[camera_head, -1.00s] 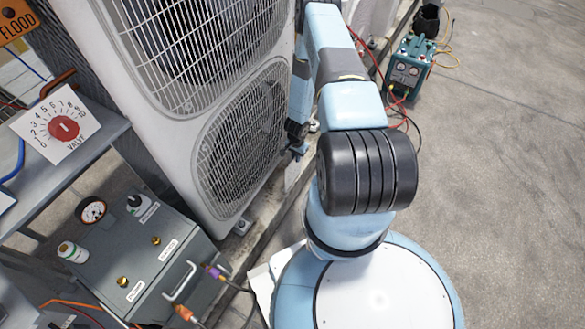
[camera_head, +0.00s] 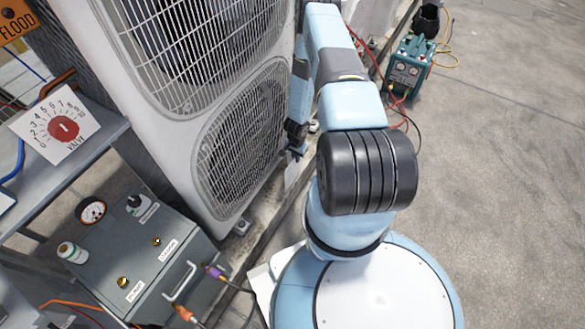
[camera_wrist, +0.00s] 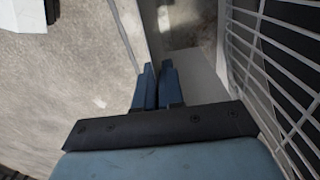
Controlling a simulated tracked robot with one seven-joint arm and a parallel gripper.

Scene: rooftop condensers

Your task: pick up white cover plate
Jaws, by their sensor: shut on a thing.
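In the head view my gripper (camera_head: 297,150) is low beside the condenser's right side, partly hidden by my arm. A small pale patch below it may be the plate, but it is too small to be sure.
The white condenser (camera_head: 185,150) with its fan grilles stands close to my gripper. A grey control box (camera_head: 130,262) and a valve dial (camera_head: 62,128) are at the left. A teal machine (camera_head: 408,68) with hoses stands at the back right. The concrete floor at right is clear.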

